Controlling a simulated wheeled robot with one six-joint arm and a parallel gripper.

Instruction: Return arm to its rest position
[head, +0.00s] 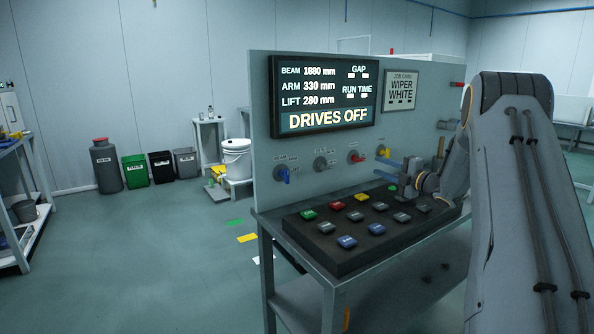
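My arm comes in from the right side of the head view, its large grey link in the foreground. My gripper (388,170) is at the right part of the panel, above the back right of the button console (335,255). Two slim bluish bars point left from it, but they are too small to tell how far apart the fingers are. I see nothing clearly held. The upright panel (322,160) carries a screen (323,95) reading "DRIVES OFF", with beam 1880 mm, arm 330 mm and lift 280 mm.
The console has several coloured buttons. A blue-handled knob (284,174), a red knob (356,157) and a yellow knob (383,151) stick out of the panel. A job card (401,90) reads "WIPER WHITE". Bins and a white bucket (236,160) stand behind.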

